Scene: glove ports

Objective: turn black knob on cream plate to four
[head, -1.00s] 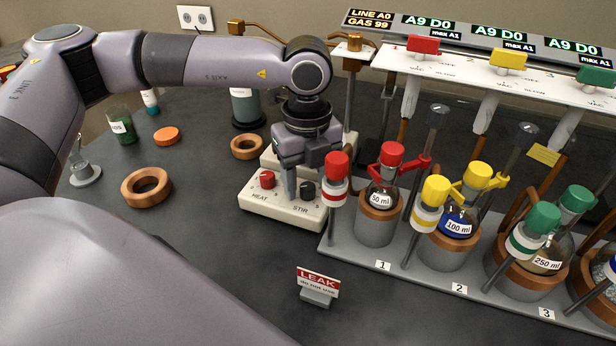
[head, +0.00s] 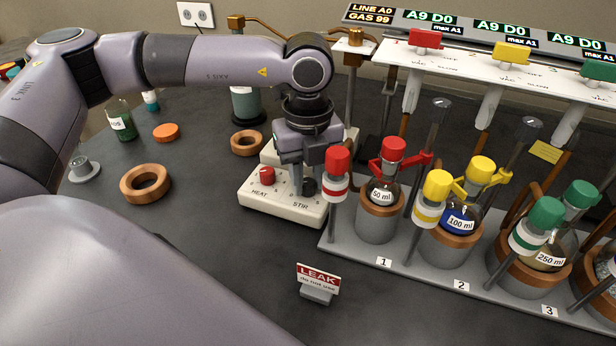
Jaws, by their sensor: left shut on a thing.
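The cream plate (head: 283,211) is the hotplate base on the grey bench, with a red knob (head: 267,175) by HEAT on its left. The black knob (head: 309,187) by STIR is on its right. My left gripper (head: 306,181) points down from above and is shut on the black knob, its fingers hiding part of it. The pointer and scale figures around the black knob are too small to read. My right gripper is not in view.
A red-capped rod (head: 337,160) stands close to the gripper's right. The rack (head: 340,243) holds several flasks with coloured caps. A LEAK sign (head: 318,280) stands in front.

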